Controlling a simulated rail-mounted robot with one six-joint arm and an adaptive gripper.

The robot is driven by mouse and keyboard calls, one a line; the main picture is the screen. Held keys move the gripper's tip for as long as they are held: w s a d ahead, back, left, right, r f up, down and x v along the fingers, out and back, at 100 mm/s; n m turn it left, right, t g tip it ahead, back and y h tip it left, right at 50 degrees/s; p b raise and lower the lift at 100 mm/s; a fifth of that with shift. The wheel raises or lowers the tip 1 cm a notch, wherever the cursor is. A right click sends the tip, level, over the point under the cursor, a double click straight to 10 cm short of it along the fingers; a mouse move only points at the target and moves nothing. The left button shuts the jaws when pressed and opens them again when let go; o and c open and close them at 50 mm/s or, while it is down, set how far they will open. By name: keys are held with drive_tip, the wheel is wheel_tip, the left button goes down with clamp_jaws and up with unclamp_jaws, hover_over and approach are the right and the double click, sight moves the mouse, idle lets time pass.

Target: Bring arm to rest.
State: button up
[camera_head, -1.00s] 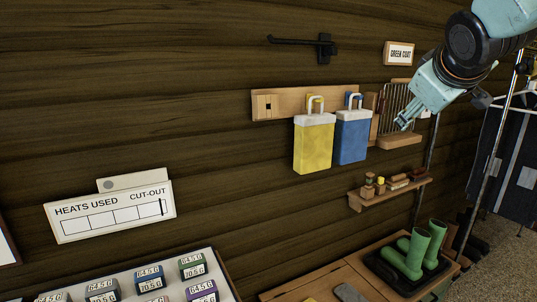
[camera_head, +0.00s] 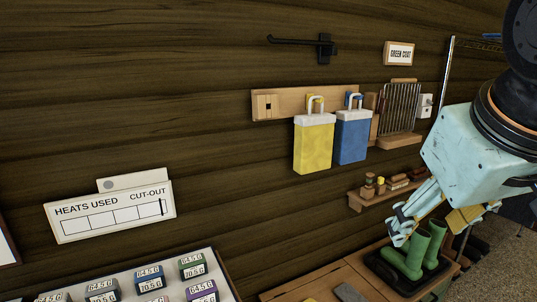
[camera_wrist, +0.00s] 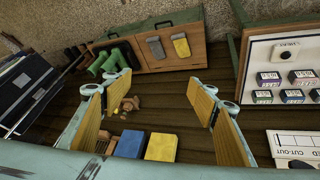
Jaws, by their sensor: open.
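My gripper (camera_head: 405,222) is at the right of the head view, pointing down and to the left. Its fingers show in front of the small wall shelf and the green boots. In the wrist view my gripper (camera_wrist: 160,84) has its two fingers spread wide apart, with nothing between them. The fingers' inner faces are yellowish. The rest of my arm rises out of the picture at the upper right of the head view.
A yellow bag (camera_head: 313,148) and a blue bag (camera_head: 352,140) hang from a wooden wall rail. A small shelf (camera_head: 366,201) holds several items. An empty black hook (camera_head: 300,41) juts above.

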drive_tip(key=s+a+f+g, duration=0.1)
drive_tip(key=s+a+f, duration=0.1)
drive_tip(key=s, duration=0.4)
drive_tip(key=s+a+f+m+g+y, duration=0.1)
drive_tip(key=s+a+f, duration=0.2)
drive_tip(key=s, duration=0.4)
drive_tip(key=shift+a+f, duration=0.15)
drive_tip(key=shift+f, duration=0.05)
idle(0.4)
